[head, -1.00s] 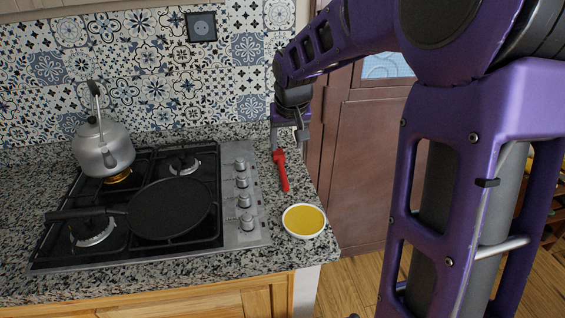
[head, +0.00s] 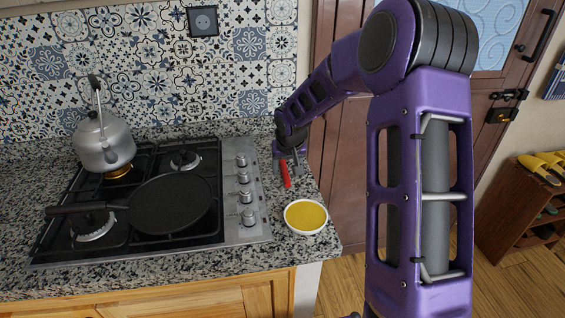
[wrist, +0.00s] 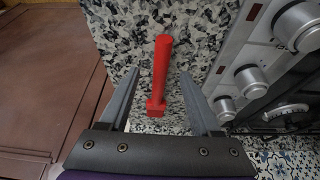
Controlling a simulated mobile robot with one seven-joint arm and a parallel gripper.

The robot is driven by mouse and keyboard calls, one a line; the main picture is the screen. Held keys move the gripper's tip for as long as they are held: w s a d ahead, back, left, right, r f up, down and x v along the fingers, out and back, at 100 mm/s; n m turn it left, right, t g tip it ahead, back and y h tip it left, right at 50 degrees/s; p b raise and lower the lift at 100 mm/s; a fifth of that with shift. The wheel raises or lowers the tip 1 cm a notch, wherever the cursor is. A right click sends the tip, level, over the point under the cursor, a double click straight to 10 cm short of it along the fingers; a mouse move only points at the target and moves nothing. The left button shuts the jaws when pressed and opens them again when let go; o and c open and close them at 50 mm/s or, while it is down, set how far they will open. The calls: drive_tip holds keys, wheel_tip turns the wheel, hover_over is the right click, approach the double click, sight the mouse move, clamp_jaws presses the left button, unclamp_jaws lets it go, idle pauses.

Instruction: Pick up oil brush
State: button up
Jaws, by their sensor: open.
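The red oil brush (head: 285,174) lies on the speckled granite counter, right of the stove, its upper end hidden by my gripper in the head view. In the wrist view the brush (wrist: 160,72) lies between the two fingers, its wider end toward my palm and its handle pointing away. My gripper (head: 287,163) is low over the counter at the brush's far end. In the wrist view its fingers (wrist: 158,92) are apart, one on each side of the brush, with a gap on both sides. Whether the fingertips touch the counter I cannot tell.
A white bowl of yellow oil (head: 306,216) stands in front of the brush. The gas stove (head: 239,215) with knobs is to the left, carrying a black pan (head: 172,204) and a kettle (head: 104,142). The counter's right edge is close, beside a brown door (head: 345,150).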

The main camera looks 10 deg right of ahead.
drive_tip(key=shift+x, duration=0.75)
clamp_jaws()
wheel_tip(320, 180, up, 10)
drive_tip(key=shift+p, duration=0.45)
